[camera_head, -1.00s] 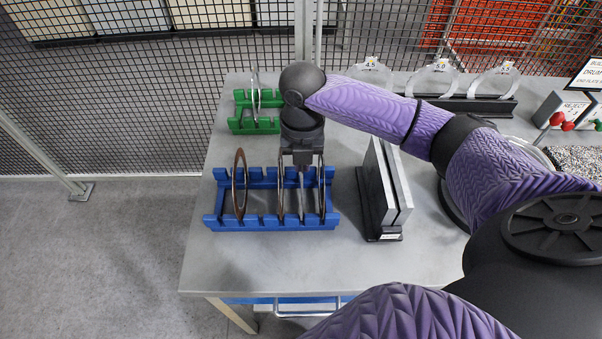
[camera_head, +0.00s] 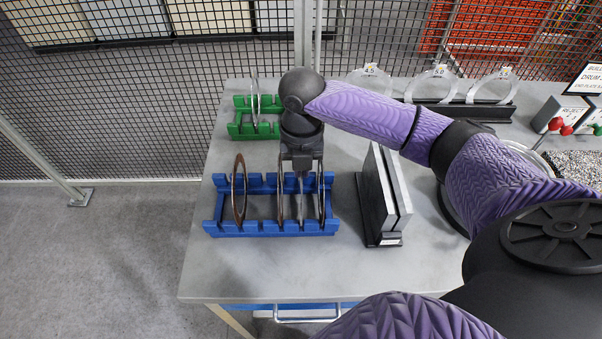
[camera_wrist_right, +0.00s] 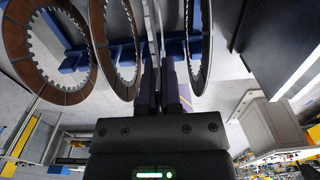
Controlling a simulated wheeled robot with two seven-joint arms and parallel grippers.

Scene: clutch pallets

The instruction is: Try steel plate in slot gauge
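A blue rack (camera_head: 272,231) on the table holds several thin round plates on edge, with a brown-faced one (camera_head: 239,190) at its left. My right gripper (camera_head: 301,172) points down over the right half of the rack. In the right wrist view, its fingers (camera_wrist_right: 165,88) are close together on either side of a thin grey steel plate (camera_wrist_right: 155,30), seen edge-on and apparently pinched. That plate still stands in the rack. The slot gauge (camera_head: 380,238), tall grey slabs upright on a dark base, stands right of the rack. My left gripper is out of view.
A green rack (camera_head: 240,131) holding a plate stands behind the blue one. Clear rings labelled 4.5, 5.0 and more stand on a black bar (camera_head: 470,111) at the back. A reject box (camera_head: 560,113) is at right. The table's front is clear.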

